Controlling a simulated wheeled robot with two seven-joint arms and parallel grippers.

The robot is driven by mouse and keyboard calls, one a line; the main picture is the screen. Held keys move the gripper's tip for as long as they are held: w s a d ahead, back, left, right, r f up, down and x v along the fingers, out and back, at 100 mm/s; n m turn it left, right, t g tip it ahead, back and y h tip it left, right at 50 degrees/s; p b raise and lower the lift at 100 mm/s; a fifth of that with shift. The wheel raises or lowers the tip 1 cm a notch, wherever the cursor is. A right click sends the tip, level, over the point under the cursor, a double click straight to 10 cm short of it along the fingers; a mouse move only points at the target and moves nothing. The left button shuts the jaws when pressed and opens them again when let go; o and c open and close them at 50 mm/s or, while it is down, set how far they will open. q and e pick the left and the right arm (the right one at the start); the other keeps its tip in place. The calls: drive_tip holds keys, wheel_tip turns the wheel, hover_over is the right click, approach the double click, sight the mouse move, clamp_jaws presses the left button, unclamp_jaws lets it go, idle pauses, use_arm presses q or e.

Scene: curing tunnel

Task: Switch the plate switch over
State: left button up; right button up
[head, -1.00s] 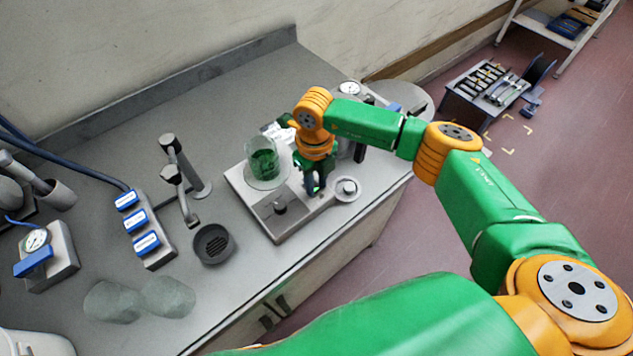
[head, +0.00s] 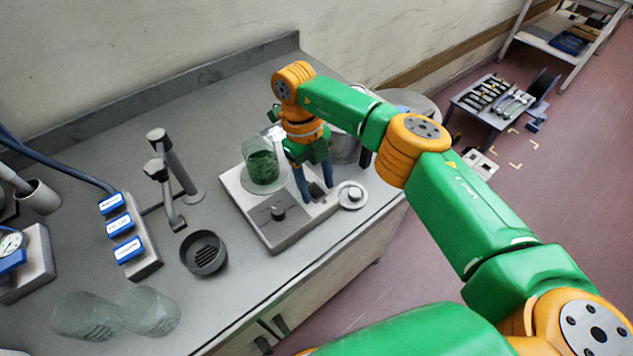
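The plate (head: 247,213) is a flat grey unit near the bench's front edge, with a dark front panel and a round knob (head: 278,212). A beaker with green contents (head: 262,166) stands on its left rear part. My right gripper (head: 314,194) points down over the plate's right part, right of the knob. Its dark blue fingers stand apart, and I see nothing held between them. The switch itself I cannot make out; the fingers cover that part of the panel. My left gripper is not in view.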

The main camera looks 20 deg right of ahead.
sight(313, 188)
drive_tip(key=shift+w+r+b, duration=0.15)
drive_tip(key=shift+r+b, duration=0.15)
drive_tip(key=b+v, duration=0.1)
drive_tip(key=v, duration=0.2)
drive_tip(key=shift+r, duration=0.15)
drive_tip(key=p+v, duration=0.3)
drive_tip(key=p, duration=0.1)
drive_tip(key=shift+a+r, duration=0.1)
drive_tip(key=shift+a, duration=0.05)
drive_tip(key=shift+p, duration=0.4)
